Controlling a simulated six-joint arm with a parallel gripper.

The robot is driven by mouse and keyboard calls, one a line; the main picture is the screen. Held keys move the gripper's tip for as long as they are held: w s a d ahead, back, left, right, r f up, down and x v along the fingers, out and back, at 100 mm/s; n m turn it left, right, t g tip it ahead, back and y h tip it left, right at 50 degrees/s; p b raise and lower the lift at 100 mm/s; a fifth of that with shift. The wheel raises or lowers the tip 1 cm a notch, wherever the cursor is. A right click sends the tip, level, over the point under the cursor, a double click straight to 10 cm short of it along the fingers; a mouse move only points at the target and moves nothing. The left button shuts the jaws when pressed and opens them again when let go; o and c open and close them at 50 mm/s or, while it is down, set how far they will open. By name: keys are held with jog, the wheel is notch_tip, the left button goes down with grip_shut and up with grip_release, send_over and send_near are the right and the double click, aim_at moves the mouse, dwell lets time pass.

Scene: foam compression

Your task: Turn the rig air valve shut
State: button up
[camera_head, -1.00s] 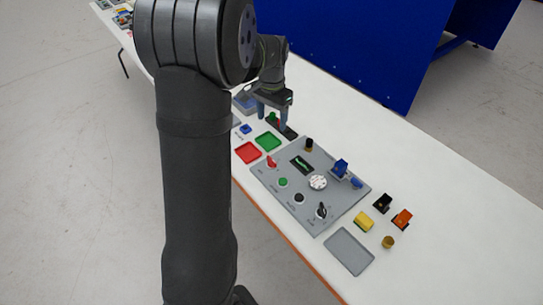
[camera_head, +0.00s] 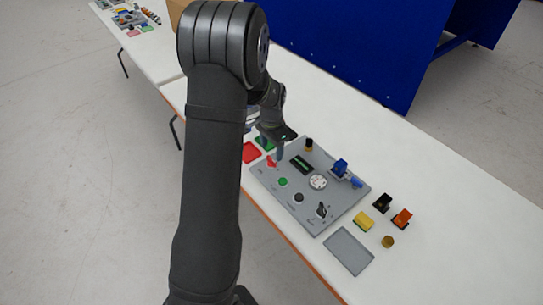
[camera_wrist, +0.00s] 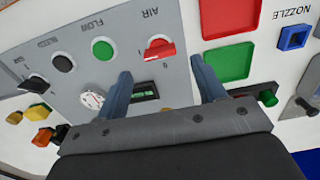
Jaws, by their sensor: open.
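The air valve is a red knob (camera_wrist: 160,48) under the label AIR on the grey panel in the wrist view, with small markings around it. In the head view the red knob (camera_head: 271,161) sits at the panel's left corner. My gripper (camera_wrist: 161,70) is open and empty. Its two blue-grey fingers are apart, with the knob just beyond the gap between the tips. In the head view my gripper (camera_head: 277,150) is above the panel's left end, close to the knob. I cannot tell its exact height or any contact.
The panel (camera_head: 328,212) also carries a green button (camera_head: 283,182), a black knob (camera_head: 299,198), a white dial (camera_head: 318,182) and a blue valve (camera_head: 341,167). Red and green trays (camera_wrist: 230,17) lie beside it.

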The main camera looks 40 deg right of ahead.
aim_at(271, 159)
jog(key=shift+f, duration=2.3)
jog(key=shift+c, duration=0.2)
jog(key=c, duration=0.9)
